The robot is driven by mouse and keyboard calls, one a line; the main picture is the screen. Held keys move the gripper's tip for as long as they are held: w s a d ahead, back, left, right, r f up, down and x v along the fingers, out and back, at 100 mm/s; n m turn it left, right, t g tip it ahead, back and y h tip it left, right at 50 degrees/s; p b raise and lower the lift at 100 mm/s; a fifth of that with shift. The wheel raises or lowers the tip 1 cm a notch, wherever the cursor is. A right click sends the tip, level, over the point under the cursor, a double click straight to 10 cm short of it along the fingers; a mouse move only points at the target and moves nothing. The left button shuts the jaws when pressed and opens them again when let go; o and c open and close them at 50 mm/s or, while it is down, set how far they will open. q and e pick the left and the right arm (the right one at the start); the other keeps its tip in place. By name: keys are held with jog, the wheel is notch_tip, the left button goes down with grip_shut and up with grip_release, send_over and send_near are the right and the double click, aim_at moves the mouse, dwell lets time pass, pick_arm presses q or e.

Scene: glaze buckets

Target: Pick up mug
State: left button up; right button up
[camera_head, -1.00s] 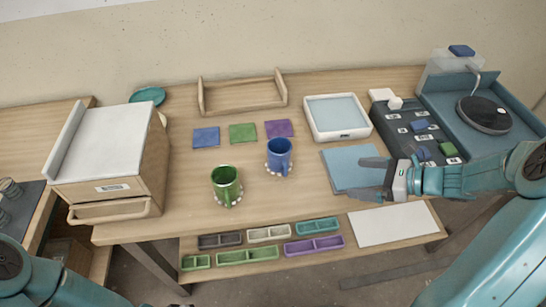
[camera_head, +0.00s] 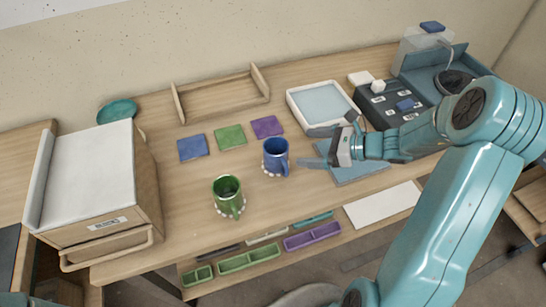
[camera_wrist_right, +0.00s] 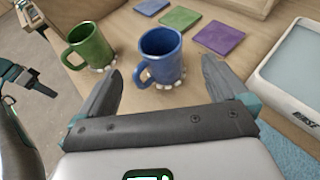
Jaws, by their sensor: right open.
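A blue mug (camera_head: 275,155) stands upright on the table on a pale beaded coaster. A green mug (camera_head: 227,192) stands on a similar coaster, nearer the table's front edge. My right gripper (camera_head: 306,147) is open and empty, just right of the blue mug. In the right wrist view the blue mug (camera_wrist_right: 162,55) shows ahead between the open fingers, its handle toward the camera and left. The green mug (camera_wrist_right: 90,45) is beyond the left finger there. A dark and teal part (camera_wrist_right: 28,80), perhaps my left gripper, shows at the left edge; its jaws are unclear.
Blue, green and purple tiles (camera_head: 231,137) lie behind the mugs. A white tray (camera_head: 295,110) and blue mat (camera_head: 365,172) are by my right arm. A wooden cabinet (camera_head: 147,180) stands left. Divided trays (camera_head: 248,261) lie on the lower shelf.

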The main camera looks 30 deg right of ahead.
aim_at(265, 148)
jog(key=x, duration=1)
jog(key=shift+w+a+f+p, duration=0.1)
jog(key=shift+w+f+p, duration=0.05)
jog(key=shift+p, duration=0.15)
jog(key=c, duration=1.2)
jog(key=shift+o, duration=0.2)
notch_tip(265, 148, up, 20)
jog(key=p, duration=0.1)
jog(key=shift+p, duration=0.35)
